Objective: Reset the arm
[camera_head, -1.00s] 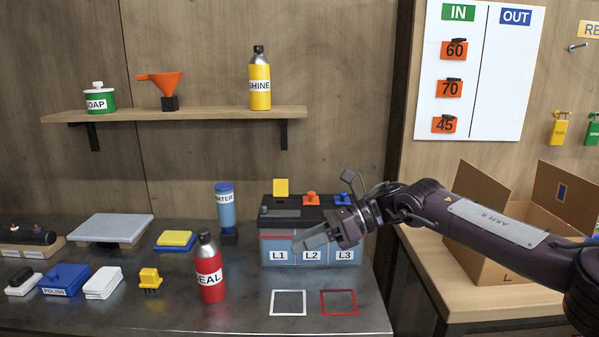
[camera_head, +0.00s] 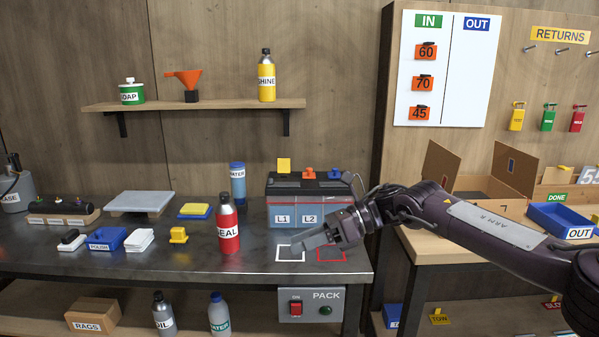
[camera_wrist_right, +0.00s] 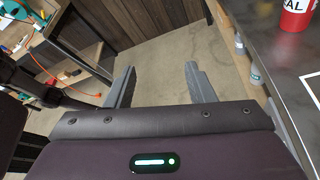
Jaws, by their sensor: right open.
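My right arm comes in from the right in the head view. My right gripper (camera_head: 306,242) is open and empty, in front of the battery box marked L1 and L2 (camera_head: 283,216) and over the white and red outlined squares on the bench. In the right wrist view the two fingers (camera_wrist_right: 160,84) stand wide apart with only floor between them. My left gripper is in no view.
A red SEAL bottle (camera_head: 228,228) stands left of the gripper on the dark bench (camera_head: 60,258). A PACK switch box (camera_head: 311,305) hangs below the bench's front edge. An open cardboard box (camera_head: 470,188) and a blue OUT tray (camera_head: 560,222) stand at the right.

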